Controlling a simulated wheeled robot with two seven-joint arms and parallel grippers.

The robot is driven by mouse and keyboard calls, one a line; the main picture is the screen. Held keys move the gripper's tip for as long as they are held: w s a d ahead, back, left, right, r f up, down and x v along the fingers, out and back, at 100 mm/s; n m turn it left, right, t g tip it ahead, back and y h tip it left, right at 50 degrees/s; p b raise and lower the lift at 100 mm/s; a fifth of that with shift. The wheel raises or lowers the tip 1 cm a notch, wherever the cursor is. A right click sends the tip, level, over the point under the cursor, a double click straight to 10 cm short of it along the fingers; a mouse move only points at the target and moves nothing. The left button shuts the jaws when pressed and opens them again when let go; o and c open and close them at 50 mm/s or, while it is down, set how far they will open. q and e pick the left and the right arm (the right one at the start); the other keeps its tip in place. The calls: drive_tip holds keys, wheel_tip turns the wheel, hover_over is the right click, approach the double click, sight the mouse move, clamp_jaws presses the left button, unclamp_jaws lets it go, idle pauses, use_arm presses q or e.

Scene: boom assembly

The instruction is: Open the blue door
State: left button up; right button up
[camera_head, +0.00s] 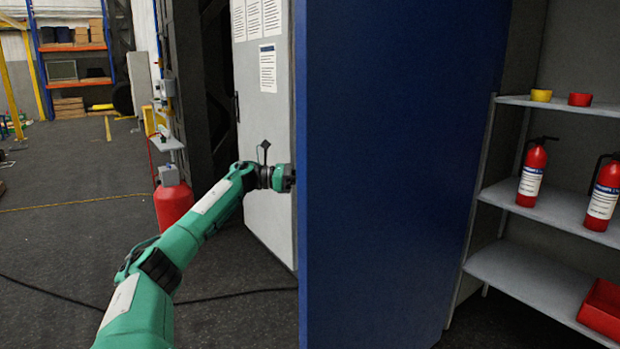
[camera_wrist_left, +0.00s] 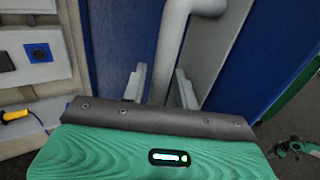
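The blue door (camera_head: 400,170) is a tall flat panel that fills the middle of the head view. My left arm reaches in from the left, and its hand goes out of sight behind the door's left edge. In the left wrist view, a thick grey bent bar (camera_wrist_left: 178,50), which looks like a handle, runs down between the two fingers of my left gripper (camera_wrist_left: 160,90). The fingers are apart, with a gap visible beside the bar. Blue surfaces show behind it. My right gripper is not in view.
A grey panel with papers (camera_head: 268,70) stands left of the door. A red cylinder (camera_head: 174,205) is on the floor beside my left arm. Shelves (camera_head: 540,205) with fire extinguishers (camera_head: 532,175) stand to the right. Open floor (camera_head: 70,215) lies to the left, with a dark cable across it.

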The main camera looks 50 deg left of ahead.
use_arm(q)
drive_tip(key=shift+o, duration=0.4)
drive_tip(key=shift+w+d, duration=0.1)
